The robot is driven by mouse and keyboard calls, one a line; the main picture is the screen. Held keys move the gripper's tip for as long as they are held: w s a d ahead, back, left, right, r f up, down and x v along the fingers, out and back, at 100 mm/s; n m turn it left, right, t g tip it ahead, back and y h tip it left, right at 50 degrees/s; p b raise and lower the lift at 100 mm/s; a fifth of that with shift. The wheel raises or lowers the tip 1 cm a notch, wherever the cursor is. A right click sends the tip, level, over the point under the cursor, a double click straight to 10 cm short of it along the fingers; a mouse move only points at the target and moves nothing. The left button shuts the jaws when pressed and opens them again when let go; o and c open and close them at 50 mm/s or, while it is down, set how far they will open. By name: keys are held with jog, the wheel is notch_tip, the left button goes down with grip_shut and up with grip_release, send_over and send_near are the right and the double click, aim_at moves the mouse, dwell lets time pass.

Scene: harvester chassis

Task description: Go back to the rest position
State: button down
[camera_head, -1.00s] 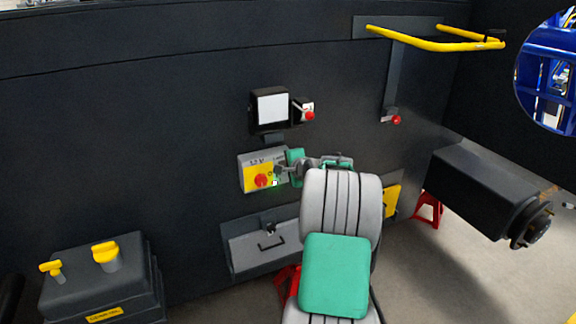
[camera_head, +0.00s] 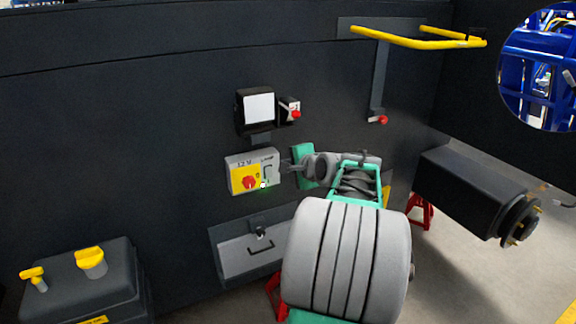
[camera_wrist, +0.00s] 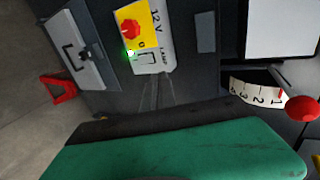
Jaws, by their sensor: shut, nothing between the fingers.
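My gripper (camera_head: 287,168) is at the end of my grey and green arm, just right of the 12 V switch panel (camera_head: 236,180). It is shut and empty, and appears apart from the panel. The panel is grey and yellow with a red rotary knob (camera_head: 249,182), a small lit green light and a lamp switch. In the wrist view the panel (camera_wrist: 166,52) and its red knob (camera_wrist: 132,30) show turned sideways, beyond the thin fingers. My arm hides part of the wall behind it.
A screen box (camera_head: 258,108) and a red-knobbed lever (camera_head: 296,114) are above the panel. A drawer-like box with a handle (camera_head: 235,262) is below. A yellow rail (camera_head: 410,43) juts out at upper right. A black tank with yellow caps (camera_head: 75,275) stands at lower left.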

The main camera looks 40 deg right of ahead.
jog(key=s+a+f+n+g+y, duration=0.25)
jog(key=s+f+n+g, duration=0.35)
jog(key=s+f+n, duration=0.65)
jog(key=s+a+f+m+g, duration=0.1)
jog(key=s+a+f+g, duration=0.3)
jog(key=s+a+f, duration=0.3)
jog(key=w+a+r+n, duration=0.1)
jog(key=a+r+n, duration=0.1)
jog(key=a, duration=0.7)
jog(key=w+a+r+n+t, duration=0.1)
jog(key=a+r+n, duration=0.2)
jog(key=a, duration=0.7)
jog(key=a+r+n+y, duration=0.1)
jog(key=a+r+n, duration=0.2)
jog(key=a, duration=0.7)
jog(key=shift+w+r+n, duration=0.15)
jog(key=shift+w+n, duration=0.25)
jog(key=shift+n, duration=0.55)
jog(key=c, duration=2.1)
grip_release()
jog(key=shift+c, duration=0.2)
